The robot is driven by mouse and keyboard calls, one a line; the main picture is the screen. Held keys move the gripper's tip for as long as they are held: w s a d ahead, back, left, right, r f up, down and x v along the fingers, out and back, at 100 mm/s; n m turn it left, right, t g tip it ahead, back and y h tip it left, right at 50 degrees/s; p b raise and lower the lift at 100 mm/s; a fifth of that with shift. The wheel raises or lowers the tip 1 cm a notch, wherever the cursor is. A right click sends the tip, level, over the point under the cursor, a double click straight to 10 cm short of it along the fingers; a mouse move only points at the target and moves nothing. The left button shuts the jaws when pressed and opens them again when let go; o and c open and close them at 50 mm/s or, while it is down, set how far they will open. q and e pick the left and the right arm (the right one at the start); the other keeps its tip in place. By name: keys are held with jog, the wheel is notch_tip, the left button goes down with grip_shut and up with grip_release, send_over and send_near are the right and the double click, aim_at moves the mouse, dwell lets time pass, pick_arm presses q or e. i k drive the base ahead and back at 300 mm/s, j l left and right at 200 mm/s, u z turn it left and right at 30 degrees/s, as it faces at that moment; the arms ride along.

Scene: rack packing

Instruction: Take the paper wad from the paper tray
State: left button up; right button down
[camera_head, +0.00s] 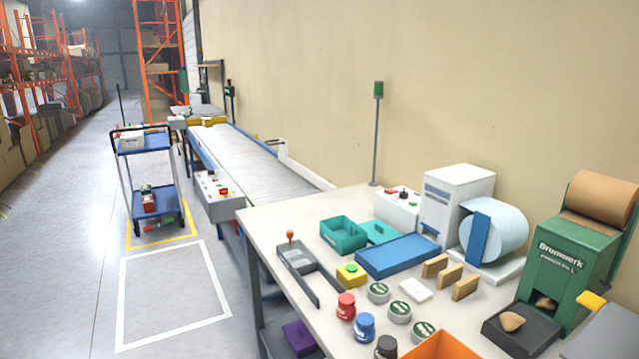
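A brown paper wad (512,321) lies in a dark paper tray (491,334) at the lower right of the table. The tray sits at the foot of a green paper machine (561,277) marked "Brumwerk", with a brown paper roll (606,198) on top. More brown paper shows in the machine's outlet (545,302), just behind the wad. Neither of my grippers shows in the head view.
An orange bin (441,346) stands left of the tray. Several jars and round tins, wooden blocks (465,287) and a blue pad (397,255) cover the table (262,226). A grey part with a yellow piece (591,300) is right of the tray.

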aim_at(510, 321)
jog(key=i+j+z, duration=0.1)
jog(key=z, duration=0.3)
jog(key=j+z, duration=0.1)
jog(key=z, duration=0.3)
jog(key=i+j+z, duration=0.1)
jog(key=z, duration=0.3)
jog(key=j+z, duration=0.2)
jog(key=z, duration=0.2)
